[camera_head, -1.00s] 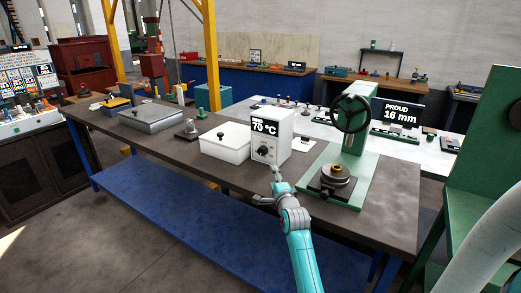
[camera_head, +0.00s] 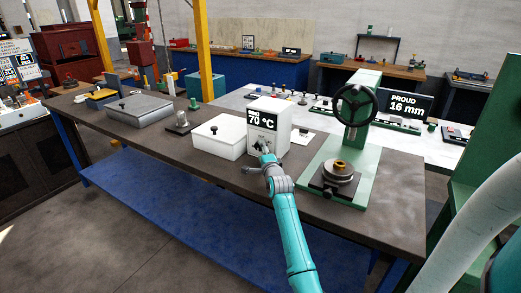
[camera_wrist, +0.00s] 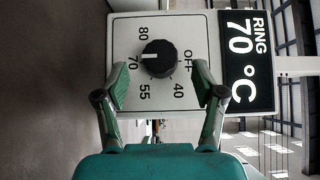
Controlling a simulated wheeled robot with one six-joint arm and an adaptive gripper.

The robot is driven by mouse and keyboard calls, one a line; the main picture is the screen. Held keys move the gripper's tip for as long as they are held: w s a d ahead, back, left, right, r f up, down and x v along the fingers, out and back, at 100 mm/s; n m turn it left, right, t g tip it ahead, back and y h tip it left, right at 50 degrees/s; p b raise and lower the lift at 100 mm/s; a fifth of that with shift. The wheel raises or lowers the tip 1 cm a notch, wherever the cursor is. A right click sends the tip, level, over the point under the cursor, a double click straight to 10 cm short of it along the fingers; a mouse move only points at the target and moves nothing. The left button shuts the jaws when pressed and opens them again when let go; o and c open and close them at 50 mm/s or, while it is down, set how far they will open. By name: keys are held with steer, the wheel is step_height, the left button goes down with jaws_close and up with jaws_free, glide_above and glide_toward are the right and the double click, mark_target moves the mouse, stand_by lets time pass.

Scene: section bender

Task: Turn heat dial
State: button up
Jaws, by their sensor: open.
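The heat dial (camera_wrist: 158,60) is a round black knob with a white mark on the face of a white heater box (camera_head: 283,117). Its scale reads OFF, 40, 55, 70 and 80, and the mark points near 70. The box's display (camera_wrist: 248,62) reads "RING 70 °C". My gripper (camera_wrist: 161,82) is open, its two fingers apart in the wrist view, framing the dial's lower sides with gaps; contact is not visible. In the head view my gripper (camera_head: 260,161) is in front of the box's lower face and partly hides the dial.
A white lidded box (camera_head: 219,136) stands left of the heater. A green press (camera_head: 353,130) with a black handwheel stands right of it, holding a brass-coloured part (camera_head: 340,167).

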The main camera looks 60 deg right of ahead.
steer(key=shift+x, duration=1.25)
steer(key=c, duration=1.1)
steer(key=shift+c, duration=0.2)
